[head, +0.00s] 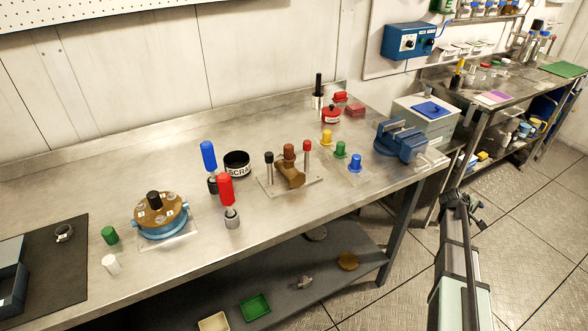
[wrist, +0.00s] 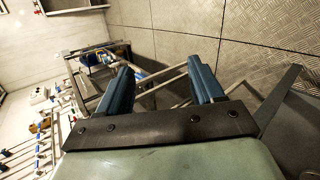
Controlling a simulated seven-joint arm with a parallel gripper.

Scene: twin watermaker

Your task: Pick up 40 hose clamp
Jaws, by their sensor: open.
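A small grey metal ring (head: 64,232), which looks like the hose clamp, lies on the dark mat (head: 60,270) at the far left of the bench in the head view. No size marking can be read on it. My gripper (wrist: 160,78) shows in the wrist view with its two blue fingers apart and nothing between them. My arm is at the right of the head view, in front of the bench and far from the ring. I cannot pick out the ring in the wrist view.
A blue-grey tray (head: 12,282) stands on the mat left of the ring. Green (head: 110,235) and white (head: 111,264) cylinders and a blue-based round fixture (head: 160,220) stand to its right. Farther right are a black scrap cup (head: 237,163) and a blue vise (head: 400,140).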

